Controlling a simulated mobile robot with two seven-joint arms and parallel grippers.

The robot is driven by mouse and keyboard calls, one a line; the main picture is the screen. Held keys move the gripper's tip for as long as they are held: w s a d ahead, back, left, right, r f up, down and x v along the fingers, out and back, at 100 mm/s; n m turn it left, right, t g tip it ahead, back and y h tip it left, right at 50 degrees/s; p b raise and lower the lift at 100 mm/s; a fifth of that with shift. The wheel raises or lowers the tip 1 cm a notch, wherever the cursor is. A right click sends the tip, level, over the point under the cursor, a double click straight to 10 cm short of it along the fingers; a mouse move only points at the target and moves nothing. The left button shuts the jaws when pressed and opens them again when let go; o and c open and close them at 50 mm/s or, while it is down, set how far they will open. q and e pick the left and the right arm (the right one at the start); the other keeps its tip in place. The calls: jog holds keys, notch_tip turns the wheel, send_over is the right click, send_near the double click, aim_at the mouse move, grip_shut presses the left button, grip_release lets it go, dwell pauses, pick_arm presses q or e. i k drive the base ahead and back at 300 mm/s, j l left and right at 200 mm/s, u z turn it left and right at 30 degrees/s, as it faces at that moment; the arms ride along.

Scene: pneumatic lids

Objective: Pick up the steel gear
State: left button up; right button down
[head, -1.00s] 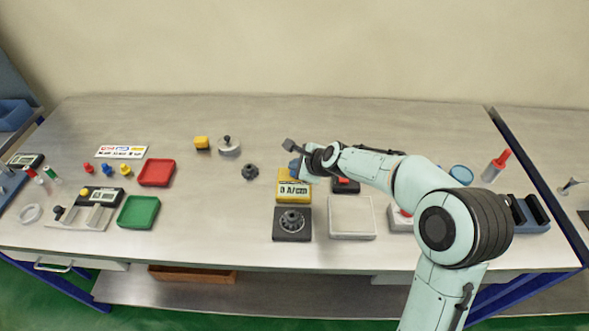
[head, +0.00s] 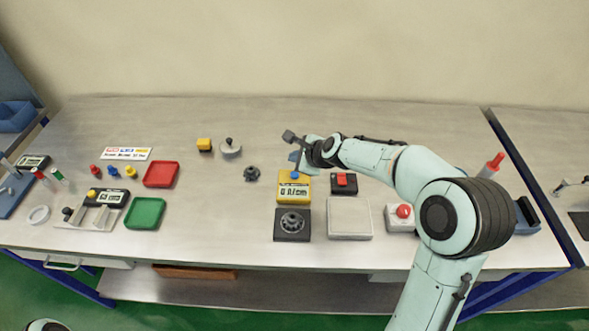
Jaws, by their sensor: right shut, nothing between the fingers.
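A small dark grey gear (head: 251,173) lies on the bench, left of the yellow display unit. A second, larger grey gear (head: 292,222) sits on a black square base in front of that unit. I cannot tell by colour alone which is the steel gear. My right gripper (head: 291,138) is shut and empty, above the bench behind the yellow unit. It is apart from both gears, up and to the right of the small one. My left gripper is out of view.
The yellow display unit (head: 293,188) has a blue knob. A red-switch box (head: 343,182), a pale square plate (head: 349,218) and a red-button box (head: 401,217) stand to its right. Red (head: 161,174) and green (head: 145,213) trays lie left.

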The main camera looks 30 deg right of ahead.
aim_at(292, 221)
jog(key=k+j, duration=0.8)
